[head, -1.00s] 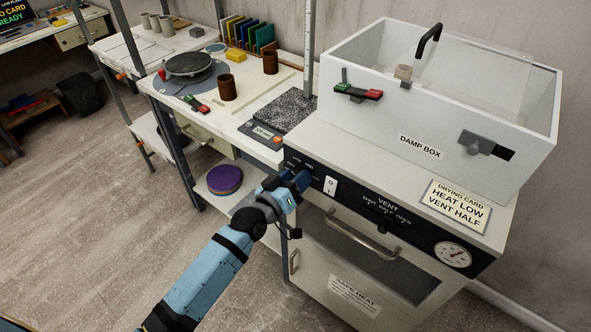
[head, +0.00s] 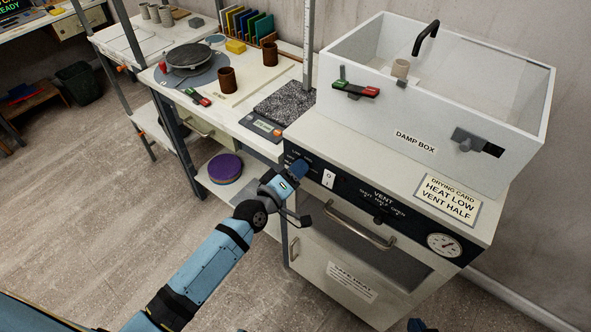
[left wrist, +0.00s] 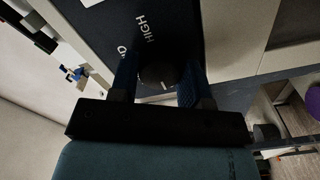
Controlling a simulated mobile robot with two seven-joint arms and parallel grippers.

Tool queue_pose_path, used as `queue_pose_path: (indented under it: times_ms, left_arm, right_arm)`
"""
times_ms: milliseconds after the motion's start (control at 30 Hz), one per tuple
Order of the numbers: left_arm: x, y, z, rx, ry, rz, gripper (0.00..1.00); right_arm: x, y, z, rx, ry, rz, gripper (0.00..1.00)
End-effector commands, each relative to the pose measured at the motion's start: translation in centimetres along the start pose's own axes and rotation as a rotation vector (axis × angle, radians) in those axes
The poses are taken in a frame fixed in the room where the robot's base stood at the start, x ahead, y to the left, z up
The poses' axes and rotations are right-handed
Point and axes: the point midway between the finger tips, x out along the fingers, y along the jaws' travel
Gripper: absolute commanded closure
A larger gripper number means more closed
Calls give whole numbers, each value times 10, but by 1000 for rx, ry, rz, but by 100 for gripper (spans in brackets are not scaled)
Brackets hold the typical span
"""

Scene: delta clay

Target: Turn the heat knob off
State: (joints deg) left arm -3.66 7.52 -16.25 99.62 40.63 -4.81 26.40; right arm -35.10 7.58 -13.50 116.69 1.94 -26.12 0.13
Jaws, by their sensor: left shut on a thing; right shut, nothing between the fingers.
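The heat knob is a dark round knob (left wrist: 157,76) on the oven's dark control panel (head: 345,195). In the left wrist view it sits between my left gripper's two blue fingers (left wrist: 157,84), with the printed word HIGH beside it. In the head view my left gripper (head: 297,170) is at the panel's left end, shut on the knob and covering it. The knob's pointer cannot be made out. A small blue tip of my right gripper (head: 418,325) shows at the bottom edge of the head view, away from the oven panel.
The oven door handle (head: 360,228) is below. A damp box (head: 415,142) and drying card reading HEAT LOW, VENT HALF (head: 447,199) are on top. A scale (head: 263,127) stands left.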

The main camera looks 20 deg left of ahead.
Motion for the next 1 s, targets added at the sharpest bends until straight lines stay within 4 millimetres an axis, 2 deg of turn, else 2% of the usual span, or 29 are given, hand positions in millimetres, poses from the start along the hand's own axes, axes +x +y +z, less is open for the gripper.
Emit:
queue_pose_path:
  times_ms: [333, 367, 400, 467, 767, 867, 1000]
  left_arm:
    - [0, 1, 0, -3, 1, 1, 80]
    - [0, 1, 0, -3, 1, 1, 52]
    - [0, 1, 0, -3, 1, 1, 43]
    - [0, 1, 0, -3, 1, 1, 31]
    - [-2, 0, 0, -2, 0, 0, 31]
    - [-10, 0, 0, -2, 0, 0, 31]
    - [-36, -1, 1, -1, -2, -2, 31]
  right_arm:
    - [1, -1, -2, 5, 3, 1, 100]
    - [1, -1, -2, 5, 4, 1, 100]
    - [2, 0, -3, 6, 5, 2, 100]
    - [2, 0, -3, 7, 6, 2, 100]
    - [3, 0, -5, 8, 10, 4, 100]
    - [3, 0, -5, 8, 9, 4, 100]
    - [3, 0, -5, 8, 9, 4, 100]
